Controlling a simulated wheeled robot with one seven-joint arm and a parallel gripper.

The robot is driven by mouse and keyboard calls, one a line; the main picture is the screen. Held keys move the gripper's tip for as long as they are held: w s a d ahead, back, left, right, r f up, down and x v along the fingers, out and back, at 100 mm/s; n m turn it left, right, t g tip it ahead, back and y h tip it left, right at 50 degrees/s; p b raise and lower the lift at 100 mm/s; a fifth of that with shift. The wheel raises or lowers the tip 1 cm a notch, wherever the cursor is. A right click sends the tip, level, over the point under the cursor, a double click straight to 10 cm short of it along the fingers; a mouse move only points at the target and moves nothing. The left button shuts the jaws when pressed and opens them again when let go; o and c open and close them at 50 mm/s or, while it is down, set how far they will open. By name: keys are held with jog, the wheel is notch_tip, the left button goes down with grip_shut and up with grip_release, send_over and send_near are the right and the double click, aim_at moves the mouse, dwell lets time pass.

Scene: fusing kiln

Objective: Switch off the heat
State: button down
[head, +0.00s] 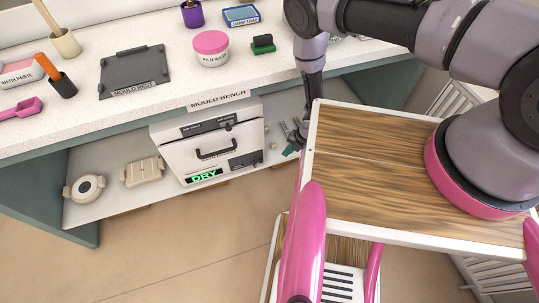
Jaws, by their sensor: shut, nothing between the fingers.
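The kiln (180,152) is a white box under the bench, with a dark strip near its top and a black bar handle (217,153) on its closed front. A green lit display (204,177) on its lower front reads DRY. A dark panel (245,160) sits at its lower right; its markings are too small to read. A small grey part (273,146) shows just right of the kiln; I cannot tell what it is. My gripper (291,145) reaches down right of the kiln, shut and empty, apart from the front, partly hidden by my wooden deck.
The bench top (140,120) overhangs the kiln and carries a dark mould rest (134,73), a pink-lidded jar (211,49) and cups. A round mould (86,188) and a rectangular mould (142,171) lie on the shelf left of the kiln. Floor before it is clear.

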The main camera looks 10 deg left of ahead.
jog(key=a+f, duration=0.8)
jog(key=f, duration=0.1)
dwell(0.4)
jog(key=shift+s+a+r+t+h, duration=0.1)
jog(key=shift+a+r+t+h, duration=0.25)
jog(key=shift+h, duration=0.15)
dwell(0.9)
jog(key=shift+s+a+r+t+h, duration=0.2)
jog(key=shift+s+a+r+h, duration=0.2)
jog(key=shift+a, duration=0.15)
jog(key=shift+s+a+r+t+h, duration=0.15)
jog(key=shift+s+a+r+h, duration=0.2)
jog(key=shift+a, duration=0.15)
jog(key=shift+r, duration=0.1)
